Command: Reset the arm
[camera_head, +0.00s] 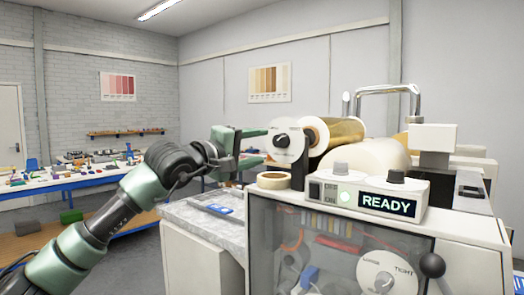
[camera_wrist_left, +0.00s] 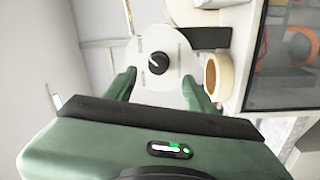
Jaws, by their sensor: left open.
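My left arm (camera_head: 115,212) comes in from the lower left, green and black, and reaches up toward the machine. Its left gripper (camera_head: 262,147) is open, with its green fingers apart and pointing right, just left of the machine's white roll disc (camera_head: 285,140) with a black knob. In the left wrist view the left gripper (camera_wrist_left: 160,88) has nothing gripped between its fingers. The white disc (camera_wrist_left: 153,84) with its black knob shows beyond and between them; whether the fingers touch it I cannot tell. My right gripper is not in view.
The white machine (camera_head: 460,225) with a gold roll (camera_head: 342,131) and a lit READY panel (camera_head: 387,206) fills the right. A tape roll (camera_head: 273,180) lies on its top, close below the gripper. A grey worktop (camera_head: 190,216) is beside it. A cluttered table (camera_head: 60,187) stands at left.

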